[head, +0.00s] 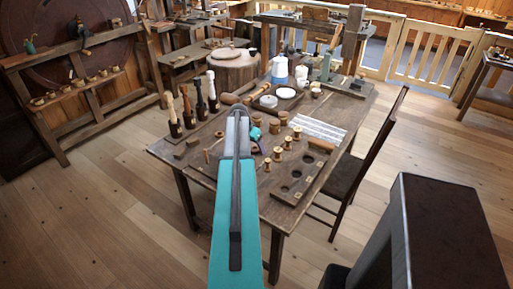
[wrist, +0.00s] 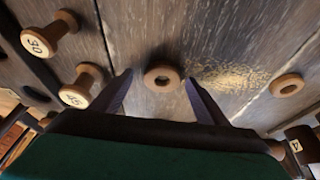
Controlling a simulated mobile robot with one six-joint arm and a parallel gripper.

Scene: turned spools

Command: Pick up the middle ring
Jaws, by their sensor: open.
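In the wrist view a small brown wooden ring (wrist: 151,74) lies flat on the dark plank table, between the two dark fingers of my gripper (wrist: 158,84). The gripper is open, with a finger on each side of the ring and a gap to each. A second similar ring (wrist: 287,75) lies farther right in the wrist view, outside the fingers. No third ring is clear to me. In the head view my arm covers this part of the table (head: 172,150), and I cannot make out the rings there.
In the head view several spools (head: 278,154) stand right of my arm, beside a board with holes (head: 307,166). A chair (head: 365,150) stands at the table's right.

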